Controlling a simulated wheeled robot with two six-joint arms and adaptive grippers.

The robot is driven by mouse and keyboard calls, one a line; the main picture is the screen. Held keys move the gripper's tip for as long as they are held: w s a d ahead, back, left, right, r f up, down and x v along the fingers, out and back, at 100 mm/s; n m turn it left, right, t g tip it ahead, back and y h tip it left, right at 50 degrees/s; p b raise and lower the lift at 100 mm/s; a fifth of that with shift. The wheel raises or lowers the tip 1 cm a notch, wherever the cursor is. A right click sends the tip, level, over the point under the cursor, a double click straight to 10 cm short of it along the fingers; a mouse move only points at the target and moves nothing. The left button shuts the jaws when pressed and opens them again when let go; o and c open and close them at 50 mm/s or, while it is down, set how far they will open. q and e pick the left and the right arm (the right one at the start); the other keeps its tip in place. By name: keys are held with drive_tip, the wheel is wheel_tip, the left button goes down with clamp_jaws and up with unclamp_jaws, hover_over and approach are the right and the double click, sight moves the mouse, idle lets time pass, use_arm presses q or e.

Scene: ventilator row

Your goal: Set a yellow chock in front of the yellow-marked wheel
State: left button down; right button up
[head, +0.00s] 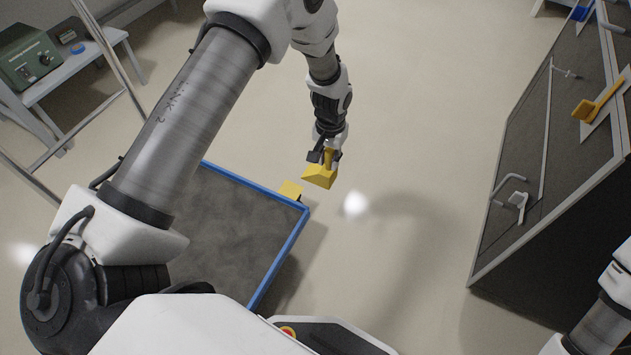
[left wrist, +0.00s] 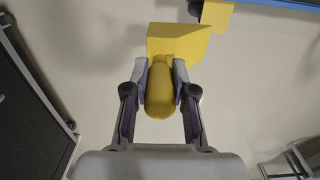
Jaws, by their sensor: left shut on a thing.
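My left gripper (head: 328,154) is shut on the handle of a yellow wedge-shaped chock (head: 319,178) and holds it above the floor. In the left wrist view the gripper (left wrist: 160,90) has its fingers on both sides of the handle, with the chock's block (left wrist: 180,42) beyond them. A yellow piece (head: 290,189) shows at the corner of the blue-edged cart, beside the held chock; it also shows in the left wrist view (left wrist: 217,14). My right gripper is outside the view.
The blue-edged cart (head: 295,240) has a dark top and stands at the left. A dark cabinet (head: 530,170) stands at the right, bearing a yellow handled piece (head: 585,110). A bench (head: 85,60) with a green device is at upper left. The floor between cart and cabinet is clear.

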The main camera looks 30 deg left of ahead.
use_arm(q)
wheel_tip(320, 180, down, 28)
drive_tip(key=b, duration=1.3)
drive_tip(key=shift+f, duration=0.15)
drive_tip(key=shift+f, duration=0.2)
drive_tip(key=c, duration=1)
unclamp_jaws()
drive_tip(key=shift+r, duration=0.1)
drive_tip(key=shift+o, duration=0.2)
wheel_tip(320, 180, up, 12)
drive_tip(key=p, duration=0.6)
drive_tip(key=shift+r, duration=0.2)
